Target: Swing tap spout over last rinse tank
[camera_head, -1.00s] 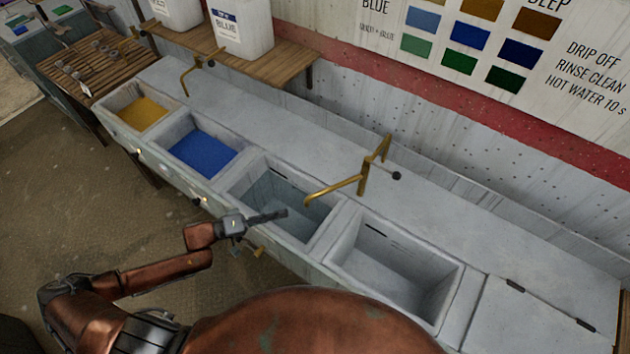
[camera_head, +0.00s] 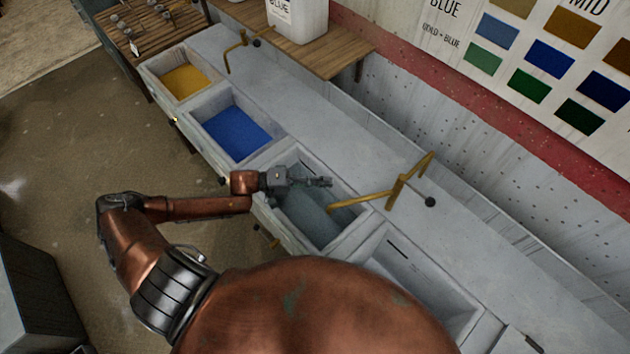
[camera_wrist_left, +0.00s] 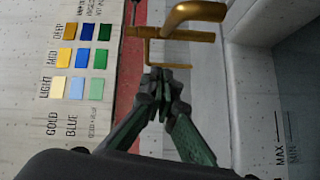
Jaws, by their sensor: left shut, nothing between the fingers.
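The brass tap (camera_head: 396,192) stands on the back ledge of the sink row. Its spout (camera_head: 345,204) points left and its tip hangs over the right part of the third tank, which holds clear greyish water. The fourth tank (camera_head: 398,248), at the right end, looks empty and is partly hidden by my body. My left gripper (camera_head: 322,182) is shut and empty above the third tank, a little left of the spout tip and apart from it. In the left wrist view the shut fingers (camera_wrist_left: 162,72) point toward brass tap parts (camera_wrist_left: 185,35). My right gripper is not seen.
Tanks of yellow (camera_head: 184,82) and blue (camera_head: 236,135) dye lie to the left. A second brass tap (camera_head: 238,45) stands behind them. A wooden shelf (camera_head: 338,58) with a white jug (camera_head: 298,18) and a colour chart wall are behind. The ledge (camera_head: 330,120) is mostly clear.

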